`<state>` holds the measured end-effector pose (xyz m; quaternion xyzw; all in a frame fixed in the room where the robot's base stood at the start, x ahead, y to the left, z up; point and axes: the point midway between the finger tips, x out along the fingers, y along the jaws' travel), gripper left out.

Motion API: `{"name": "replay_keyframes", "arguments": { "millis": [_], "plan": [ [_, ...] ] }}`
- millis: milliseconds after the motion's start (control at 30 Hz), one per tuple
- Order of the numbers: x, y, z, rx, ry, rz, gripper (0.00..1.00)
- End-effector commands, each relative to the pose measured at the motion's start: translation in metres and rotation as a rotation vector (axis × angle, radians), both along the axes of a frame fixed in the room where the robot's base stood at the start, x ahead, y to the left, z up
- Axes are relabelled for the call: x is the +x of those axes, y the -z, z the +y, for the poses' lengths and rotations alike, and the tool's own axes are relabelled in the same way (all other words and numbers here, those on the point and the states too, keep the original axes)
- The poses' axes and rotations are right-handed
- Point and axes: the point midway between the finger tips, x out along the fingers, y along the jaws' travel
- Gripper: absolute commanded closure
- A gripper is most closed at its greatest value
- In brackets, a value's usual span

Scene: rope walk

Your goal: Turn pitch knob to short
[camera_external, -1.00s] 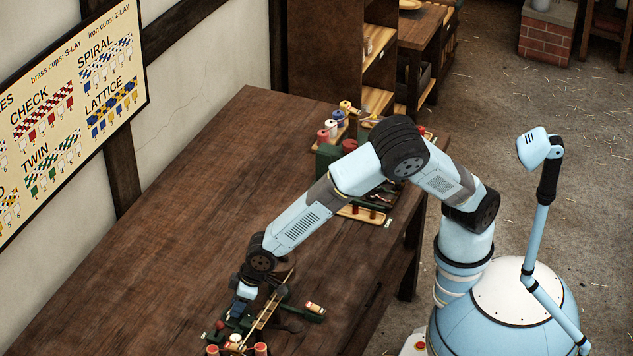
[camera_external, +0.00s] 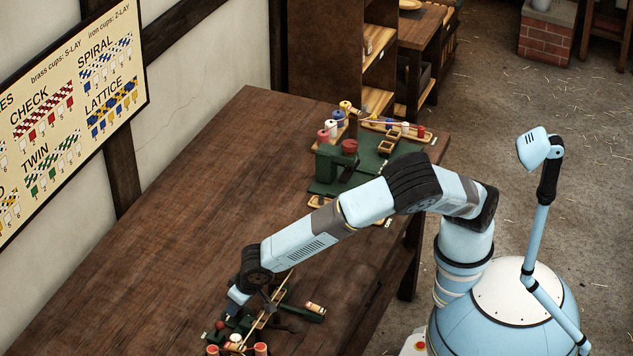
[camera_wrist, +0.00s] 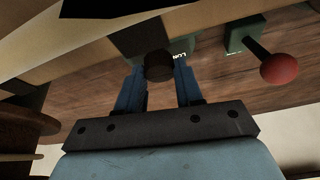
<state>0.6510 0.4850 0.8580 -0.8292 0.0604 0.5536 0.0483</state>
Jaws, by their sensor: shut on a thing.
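The dark round pitch knob (camera_wrist: 158,66) shows in the wrist view, with part of a pale label, partly hidden, just beside it. My gripper (camera_wrist: 159,82) has one finger on each side of the knob and is shut on it. In the external view my gripper is low at the left, over the near green-and-wood device (camera_external: 266,312); my wrist hides its fingertips and the knob there. The knob's pointing direction cannot be made out.
A red ball-ended lever (camera_wrist: 280,68) stands right of the knob in the wrist view. A green rack (camera_external: 372,165) with spools stands at the table's far right. The middle of the wooden table (camera_external: 235,180) is clear. A pattern chart (camera_external: 70,110) hangs on the wall.

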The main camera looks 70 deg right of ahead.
Motion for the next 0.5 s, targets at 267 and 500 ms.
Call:
{"name": "replay_keyframes", "arguments": {
  "millis": [267, 500],
  "plan": [
    [-0.0008, -0.0005, 0.0025, 0.004, 0.002, -0.001, 0.95],
    [-0.0008, -0.0004, 0.0022, 0.003, 0.002, 0.000, 0.54]
  ]
}}
